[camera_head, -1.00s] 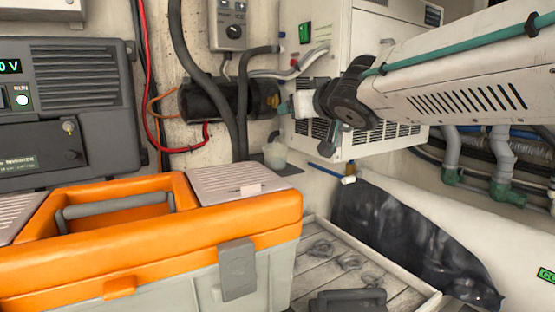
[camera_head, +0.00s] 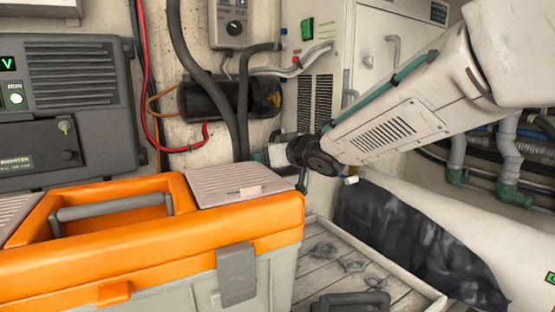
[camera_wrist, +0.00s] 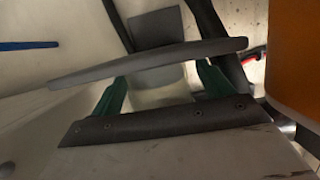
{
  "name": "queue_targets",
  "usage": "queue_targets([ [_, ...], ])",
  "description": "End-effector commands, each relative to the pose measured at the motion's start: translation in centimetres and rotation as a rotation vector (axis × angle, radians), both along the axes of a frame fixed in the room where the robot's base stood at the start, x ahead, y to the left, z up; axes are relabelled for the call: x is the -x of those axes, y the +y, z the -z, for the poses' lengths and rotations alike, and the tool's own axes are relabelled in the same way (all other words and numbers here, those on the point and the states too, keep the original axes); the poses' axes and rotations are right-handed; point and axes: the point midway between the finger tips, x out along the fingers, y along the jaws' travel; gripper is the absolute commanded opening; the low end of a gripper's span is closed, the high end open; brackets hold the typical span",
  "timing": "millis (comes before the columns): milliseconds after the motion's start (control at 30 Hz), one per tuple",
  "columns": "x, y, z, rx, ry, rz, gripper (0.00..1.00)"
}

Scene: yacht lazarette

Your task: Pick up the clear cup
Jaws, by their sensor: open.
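The clear cup (camera_wrist: 160,96) shows as a pale, see-through shape in the wrist view, between the two green fingers of my gripper (camera_wrist: 162,76). The fingers are apart, one on each side of it. I cannot tell whether either touches it. A grey bar (camera_wrist: 150,63) crosses in front of the fingertips and hides part of the cup. In the head view my wrist is low by the wall, behind the orange toolbox, and hides the cup.
The orange toolbox (camera_head: 150,244) stands close by and also fills the right edge of the wrist view (camera_wrist: 295,55). A blue stick (camera_wrist: 28,45) lies at left. Hoses (camera_head: 242,100) and a black cylinder (camera_head: 210,98) are on the wall. A slatted wooden tray (camera_head: 328,262) lies right of the toolbox.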

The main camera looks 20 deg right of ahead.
Motion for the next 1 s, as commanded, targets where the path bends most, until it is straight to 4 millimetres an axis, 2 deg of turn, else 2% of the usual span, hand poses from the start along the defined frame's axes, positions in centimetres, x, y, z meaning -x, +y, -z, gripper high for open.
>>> queue_targets([
  [100, -0.66, 0.13, 0.19, 0.0, 0.0, 0.0, 0.79],
  [300, -0.68, 0.13, 0.17, 0.001, -0.001, 0.001, 0.79],
  [333, -0.67, 0.11, 0.17, 0.001, -0.001, 0.001, 0.74],
  [400, -0.66, 0.1, 0.18, 0.0, 0.0, 0.001, 0.54],
  [500, -0.65, 0.09, 0.17, 0.0, 0.0, 0.001, 0.32],
  [567, -0.66, 0.08, 0.17, 0.0, -0.001, 0.001, 0.32],
  [600, -0.65, 0.08, 0.17, 0.0, 0.0, 0.001, 0.28],
  [1000, -0.64, 0.09, -0.68, 0.001, -0.001, 0.001, 0.28],
])
